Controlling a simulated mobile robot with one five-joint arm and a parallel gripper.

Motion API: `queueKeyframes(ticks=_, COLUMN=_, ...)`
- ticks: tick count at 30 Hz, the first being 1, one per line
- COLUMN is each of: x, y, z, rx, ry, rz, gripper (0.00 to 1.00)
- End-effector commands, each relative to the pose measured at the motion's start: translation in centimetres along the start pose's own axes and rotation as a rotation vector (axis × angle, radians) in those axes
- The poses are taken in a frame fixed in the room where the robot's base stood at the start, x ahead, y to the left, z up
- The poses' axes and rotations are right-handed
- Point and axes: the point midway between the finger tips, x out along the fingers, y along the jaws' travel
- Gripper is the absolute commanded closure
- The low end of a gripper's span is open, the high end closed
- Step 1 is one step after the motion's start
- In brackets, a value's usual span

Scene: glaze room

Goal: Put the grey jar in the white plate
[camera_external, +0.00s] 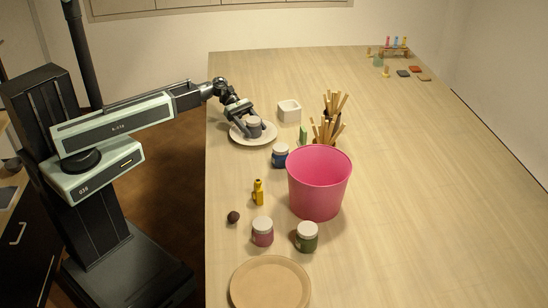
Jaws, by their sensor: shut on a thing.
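A grey jar (254,128) with a pale lid is between the fingers of my gripper (251,124), which is shut on it. The jar is upright over the white plate (238,138), inside its rim as seen from here. Whether its base touches the plate or hangs just above it, I cannot tell. The plate lies near the table's left edge. The far side of the jar and part of the plate are hidden by the gripper.
A white square pot (289,111) stands right of the plate. A blue jar (280,155), a pink bucket (319,183) and bundled sticks (328,130) stand nearby. A yellow bottle (258,192) and a tan plate (270,285) are nearer the camera.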

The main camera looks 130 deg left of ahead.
Motion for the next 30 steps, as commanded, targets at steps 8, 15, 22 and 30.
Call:
queueKeyframes(ticks=8, x=0.1, y=0.0, z=-0.2, rx=0.000, ry=0.000, rz=0.000, gripper=0.27)
queueKeyframes(ticks=15, x=0.1, y=0.0, z=-0.1, rx=0.000, ry=0.000, rz=0.000, gripper=0.21)
queueKeyframes(ticks=22, x=-1.3, y=0.0, z=0.4, rx=-0.001, ry=0.000, rz=0.001, gripper=0.21)
queueKeyframes(ticks=30, x=-8.1, y=0.1, z=0.6, rx=-0.001, ry=0.000, rz=0.001, gripper=0.21)
